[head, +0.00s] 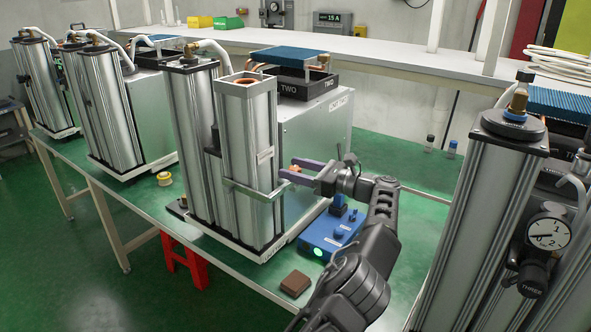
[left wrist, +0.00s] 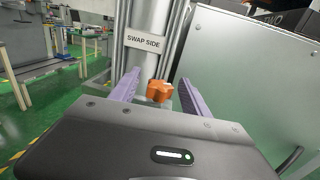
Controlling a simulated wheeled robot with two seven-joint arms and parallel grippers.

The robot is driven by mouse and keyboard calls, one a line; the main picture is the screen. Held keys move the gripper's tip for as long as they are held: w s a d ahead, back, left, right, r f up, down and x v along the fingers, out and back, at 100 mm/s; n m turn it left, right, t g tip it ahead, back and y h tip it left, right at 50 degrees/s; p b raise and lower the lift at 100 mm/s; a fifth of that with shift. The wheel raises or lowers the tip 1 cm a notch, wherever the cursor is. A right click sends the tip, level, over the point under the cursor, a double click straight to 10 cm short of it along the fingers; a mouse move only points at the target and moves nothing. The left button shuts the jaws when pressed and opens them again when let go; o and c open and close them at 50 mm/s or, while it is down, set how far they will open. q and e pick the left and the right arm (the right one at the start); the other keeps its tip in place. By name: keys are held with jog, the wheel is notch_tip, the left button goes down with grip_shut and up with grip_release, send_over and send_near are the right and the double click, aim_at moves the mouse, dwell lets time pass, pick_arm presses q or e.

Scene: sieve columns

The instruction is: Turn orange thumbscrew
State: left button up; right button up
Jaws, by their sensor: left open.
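The orange thumbscrew (left wrist: 159,91) is a lobed knob on the front of a metal column (head: 248,150), below a "SWAP SIDE" label (left wrist: 143,42). My left gripper (left wrist: 157,82) is open, with one purple finger on each side of the thumbscrew. A gap shows beside the knob, so the fingers do not look closed on it. In the head view the left gripper (head: 288,171) reaches the column's right side, and only a small bit of the thumbscrew (head: 296,169) shows between the fingers. The right gripper is not in view.
A metal bracket (head: 256,191) wraps the column. A grey housing (head: 318,128) stands close behind the gripper. A blue box with a green light (head: 331,233) and a brown block (head: 295,284) lie on the green bench. Another column with a gauge (head: 549,233) stands at right.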

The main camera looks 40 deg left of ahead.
aim_at(296, 168)
pick_arm(q)
jog(key=shift+r, duration=0.15)
jog(key=shift+r, duration=0.3)
notch_tip(296, 168, up, 9)
jog(key=p, duration=0.3)
jog(key=shift+r, duration=0.1)
